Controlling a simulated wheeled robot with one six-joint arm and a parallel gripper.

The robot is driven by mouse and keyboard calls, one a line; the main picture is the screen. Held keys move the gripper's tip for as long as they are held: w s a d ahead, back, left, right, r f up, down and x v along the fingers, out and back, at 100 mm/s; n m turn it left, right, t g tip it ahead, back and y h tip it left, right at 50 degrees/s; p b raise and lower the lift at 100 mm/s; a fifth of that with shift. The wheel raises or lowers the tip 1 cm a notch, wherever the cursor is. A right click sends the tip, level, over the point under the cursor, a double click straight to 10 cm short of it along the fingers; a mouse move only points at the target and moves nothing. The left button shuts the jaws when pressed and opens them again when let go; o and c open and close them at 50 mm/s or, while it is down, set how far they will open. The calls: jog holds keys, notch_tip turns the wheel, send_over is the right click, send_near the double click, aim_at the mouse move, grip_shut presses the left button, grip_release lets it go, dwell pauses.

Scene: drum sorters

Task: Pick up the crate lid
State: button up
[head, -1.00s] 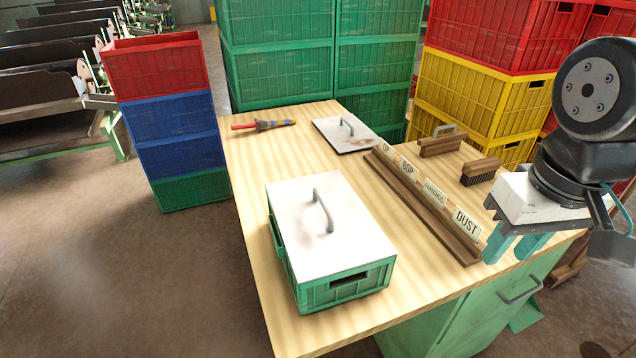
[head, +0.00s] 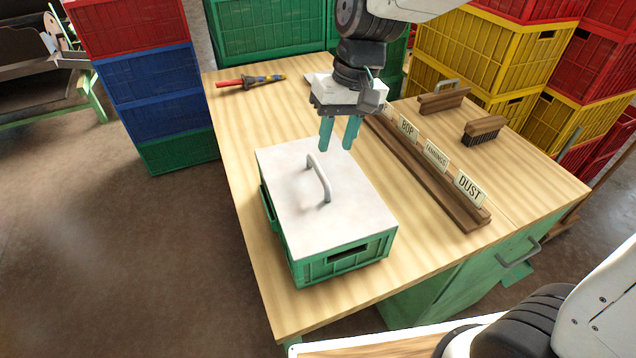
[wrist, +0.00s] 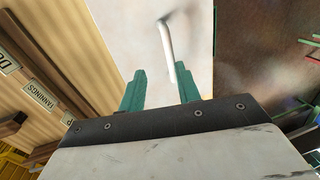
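The crate lid (head: 280,190) is a flat whitish panel with a raised grey bar handle (head: 320,178). It lies on top of a green crate (head: 345,260) on the wooden table. My gripper (head: 338,149) points down above and behind the lid, with its two teal fingers apart and nothing between them. In the wrist view, the lid (wrist: 125,25) is beyond the fingertips, and its handle (wrist: 167,45) shows between and ahead of the open fingers (wrist: 160,73). The handle and fingers are apart in the head view.
A wooden rack with label cards (head: 430,185) runs along the table to the right. A red-handled tool (head: 245,82) lies at the back left. Stacked crates (head: 150,100) stand beyond the table. The second lid at the back is mostly hidden by my gripper.

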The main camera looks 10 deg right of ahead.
aim_at(319, 167)
jog(key=a+f, duration=0.1)
jog(key=f, duration=0.1)
jog(key=a+f, duration=0.1)
jog(key=f, duration=0.2)
jog(key=a+f, duration=0.1)
jog(key=f, duration=0.2)
jog(key=shift+w+a, duration=0.15)
jog(key=shift+w, duration=0.05)
grip_shut()
